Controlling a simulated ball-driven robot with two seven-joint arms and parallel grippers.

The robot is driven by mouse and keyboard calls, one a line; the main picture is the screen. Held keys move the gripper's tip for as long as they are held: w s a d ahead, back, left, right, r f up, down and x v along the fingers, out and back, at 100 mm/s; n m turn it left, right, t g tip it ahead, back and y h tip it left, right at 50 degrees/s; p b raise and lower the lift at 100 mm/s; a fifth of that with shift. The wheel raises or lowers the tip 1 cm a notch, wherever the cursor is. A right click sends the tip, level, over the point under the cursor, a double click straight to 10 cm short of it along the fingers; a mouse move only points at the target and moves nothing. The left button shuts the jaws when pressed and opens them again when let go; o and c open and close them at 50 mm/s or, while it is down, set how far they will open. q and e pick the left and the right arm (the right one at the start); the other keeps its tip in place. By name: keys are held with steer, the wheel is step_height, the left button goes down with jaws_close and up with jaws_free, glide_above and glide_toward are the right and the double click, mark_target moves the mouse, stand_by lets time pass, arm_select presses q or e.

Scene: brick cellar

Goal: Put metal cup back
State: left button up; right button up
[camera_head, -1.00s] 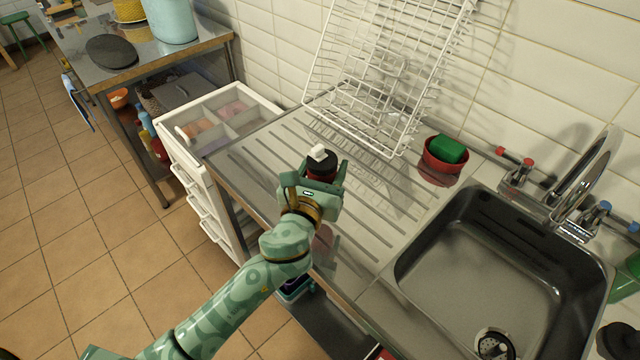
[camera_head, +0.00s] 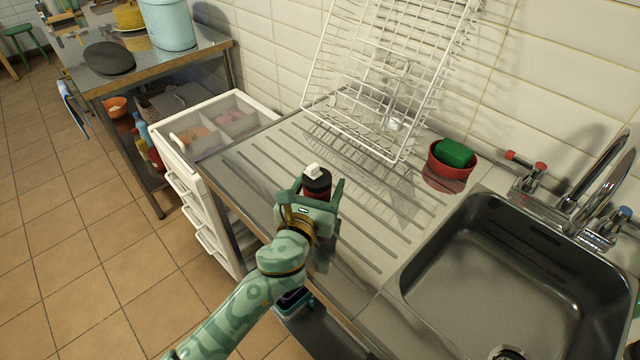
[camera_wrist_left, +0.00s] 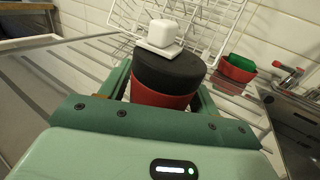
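The metal cup (camera_head: 318,184) has a red body, a black lid and a white knob on top. My left gripper (camera_head: 309,196) has its fingers on both sides of the cup and is shut on it. The left wrist view shows the cup (camera_wrist_left: 168,75) close up between the green fingers (camera_wrist_left: 165,98), with its lower part hidden by my gripper. The cup is over the ribbed steel draining board (camera_head: 265,165), near its front edge. My right gripper is not in view.
A white wire dish rack (camera_head: 375,75) leans at the wall. An open white drawer unit (camera_head: 225,120) adjoins the board's left end. The left board is clear.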

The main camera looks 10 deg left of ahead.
arm_select(q)
steer(key=shift+o, duration=0.5)
steer(key=shift+r, duration=0.15)
steer(key=shift+s, duration=0.25)
steer(key=s, duration=0.3)
steer(key=s+a, duration=0.1)
steer(key=s, duration=0.3)
steer(key=s+p, duration=0.1)
steer(key=s, duration=0.3)
steer(key=shift+s+a, duration=0.2)
